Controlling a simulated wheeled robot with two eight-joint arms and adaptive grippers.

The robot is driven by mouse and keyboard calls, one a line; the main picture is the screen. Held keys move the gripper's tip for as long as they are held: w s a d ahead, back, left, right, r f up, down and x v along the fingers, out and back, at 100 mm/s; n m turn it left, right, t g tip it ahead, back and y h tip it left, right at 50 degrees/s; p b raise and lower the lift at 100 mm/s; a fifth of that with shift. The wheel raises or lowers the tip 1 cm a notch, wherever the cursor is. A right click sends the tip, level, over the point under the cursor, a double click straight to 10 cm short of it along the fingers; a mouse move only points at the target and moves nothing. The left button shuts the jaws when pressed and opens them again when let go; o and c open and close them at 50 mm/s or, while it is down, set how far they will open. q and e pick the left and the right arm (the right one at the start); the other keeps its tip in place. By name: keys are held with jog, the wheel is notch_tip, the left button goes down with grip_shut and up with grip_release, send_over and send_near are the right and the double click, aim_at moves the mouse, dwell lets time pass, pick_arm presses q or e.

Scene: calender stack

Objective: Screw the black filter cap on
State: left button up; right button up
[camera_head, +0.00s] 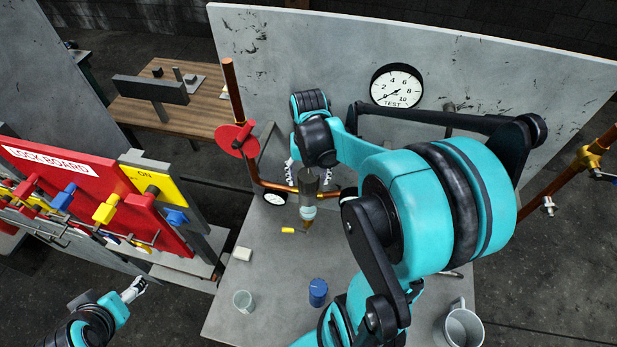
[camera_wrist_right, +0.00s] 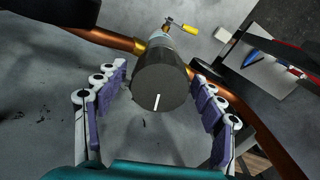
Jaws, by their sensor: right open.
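The black filter cap (camera_head: 308,180) is a dark cylinder on the copper pipe (camera_head: 272,186) above the table. In the right wrist view the cap (camera_wrist_right: 160,82) shows its round end with a white line mark. My right gripper (camera_wrist_right: 160,74) is open, its purple-padded fingers on both sides of the cap with visible gaps. In the head view the right gripper (camera_head: 308,174) is partly hidden by the cap and my arm. Below the cap is a pale blue-grey filter part (camera_head: 308,211). My left gripper (camera_head: 134,289) is at lower left, away from the pipe; its jaws are too small to judge.
A red valve wheel (camera_head: 237,139) and a small gauge (camera_head: 275,198) are near the pipe. A yellow-handled valve (camera_head: 289,230), blue container (camera_head: 318,291), glass (camera_head: 243,301) and grey mug (camera_head: 459,327) are on the table. The red lock board (camera_head: 85,190) stands left.

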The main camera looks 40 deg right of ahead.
jog(key=c, duration=1)
jog(key=shift+m, duration=1.1)
jog(key=shift+m+b, duration=0.3)
jog(key=shift+m, duration=0.8)
jog(key=shift+m, duration=1.1)
jog(key=o, duration=1.2)
jog(key=shift+m, duration=0.3)
jog(key=shift+c, duration=0.2)
